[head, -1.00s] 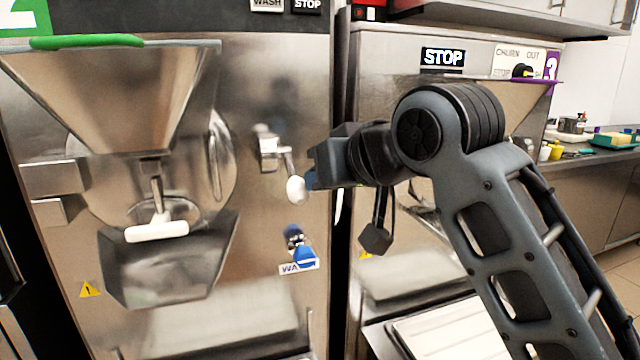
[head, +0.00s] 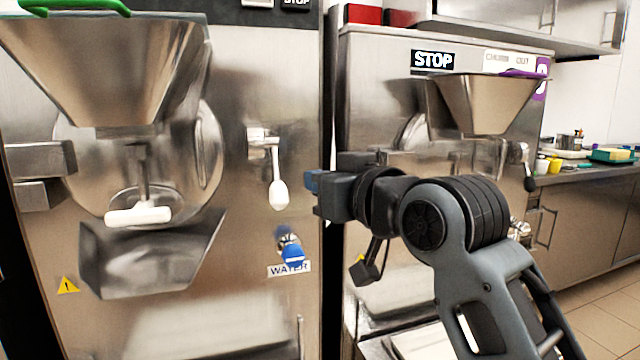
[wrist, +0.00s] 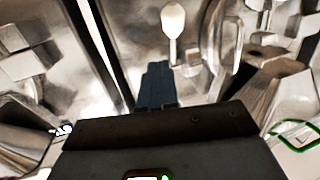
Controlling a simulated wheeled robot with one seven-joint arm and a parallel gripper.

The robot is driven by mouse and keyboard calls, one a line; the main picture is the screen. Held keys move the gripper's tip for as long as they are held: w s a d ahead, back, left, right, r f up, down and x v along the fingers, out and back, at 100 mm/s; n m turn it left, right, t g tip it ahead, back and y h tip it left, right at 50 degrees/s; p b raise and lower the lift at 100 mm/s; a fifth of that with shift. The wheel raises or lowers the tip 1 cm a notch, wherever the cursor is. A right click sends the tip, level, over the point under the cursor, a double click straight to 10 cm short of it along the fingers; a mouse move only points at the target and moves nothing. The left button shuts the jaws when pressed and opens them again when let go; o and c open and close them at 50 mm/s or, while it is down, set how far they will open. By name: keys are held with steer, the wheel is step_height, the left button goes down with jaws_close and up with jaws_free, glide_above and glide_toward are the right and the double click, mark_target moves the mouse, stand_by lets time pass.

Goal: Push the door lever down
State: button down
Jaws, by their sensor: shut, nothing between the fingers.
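The door lever (head: 275,165) is a metal arm with a white knob (head: 278,195) on the front of the left batch freezer. It hangs almost straight down from its pivot. My gripper (head: 311,182) is to the right of the knob, at about its height, with a visible gap in the head view. In the wrist view, the shut, empty blue fingers (wrist: 157,85) point towards the machine front, and the white knob (wrist: 173,18) appears beyond their tips. I cannot tell the exact depth between fingers and knob.
The blue water tap (head: 291,250) sits below the lever. The freezer's round door (head: 205,150), with a white-handled outlet (head: 138,215) and a metal chute (head: 145,265), is to the left. A second freezer (head: 375,90) stands right, behind my arm.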

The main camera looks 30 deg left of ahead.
steer(key=v, duration=1)
steer(key=shift+d+f, duration=0.3)
steer(key=shift+d, duration=0.2)
steer(key=shift+w, duration=0.1)
